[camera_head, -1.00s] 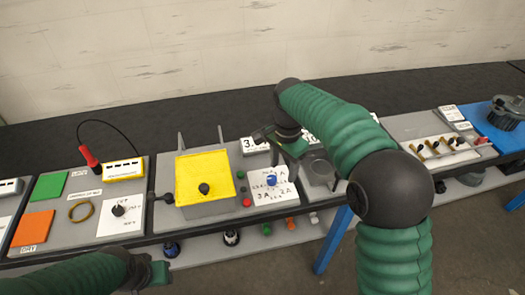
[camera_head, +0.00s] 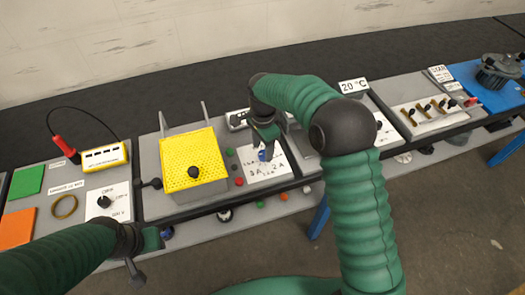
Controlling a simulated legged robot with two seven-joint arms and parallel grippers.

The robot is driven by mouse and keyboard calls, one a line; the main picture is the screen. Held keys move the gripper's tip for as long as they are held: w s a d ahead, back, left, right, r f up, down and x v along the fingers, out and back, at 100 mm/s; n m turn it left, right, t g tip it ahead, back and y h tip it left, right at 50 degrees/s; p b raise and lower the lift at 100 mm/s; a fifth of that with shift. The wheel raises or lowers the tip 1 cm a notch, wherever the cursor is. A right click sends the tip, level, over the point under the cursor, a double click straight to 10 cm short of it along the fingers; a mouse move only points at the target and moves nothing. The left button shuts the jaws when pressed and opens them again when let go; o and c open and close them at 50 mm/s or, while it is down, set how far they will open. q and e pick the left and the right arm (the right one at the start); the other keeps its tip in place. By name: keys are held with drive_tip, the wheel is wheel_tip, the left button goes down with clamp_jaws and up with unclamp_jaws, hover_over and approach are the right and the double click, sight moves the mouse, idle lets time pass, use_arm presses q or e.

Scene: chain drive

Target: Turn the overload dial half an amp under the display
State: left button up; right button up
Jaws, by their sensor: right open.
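The overload dial is a small blue knob (camera_head: 263,156) on a white card (camera_head: 270,170) with amp marks; "2 A" and "3 A" can be made out. My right gripper (camera_head: 262,145) is open, pointing down just above and behind the dial. I cannot tell whether its fingers touch the knob. The display (camera_head: 237,120) stands behind the card, partly covered by my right gripper, and its number is not readable. My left gripper (camera_head: 143,256) hangs low at the front left, in front of the bench, away from the dial. Its jaw opening is unclear.
A yellow perforated guard (camera_head: 194,160) with a black knob stands left of the card. Red and green buttons (camera_head: 235,167) lie between them. A "20 °C" sign (camera_head: 353,86) stands to the right, partly behind my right arm. Coloured knobs line a lower shelf.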

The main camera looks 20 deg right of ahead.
drive_tip(key=shift+s+f, duration=0.15)
drive_tip(key=shift+f, duration=0.95)
drive_tip(key=shift+r, duration=0.1)
clamp_jaws()
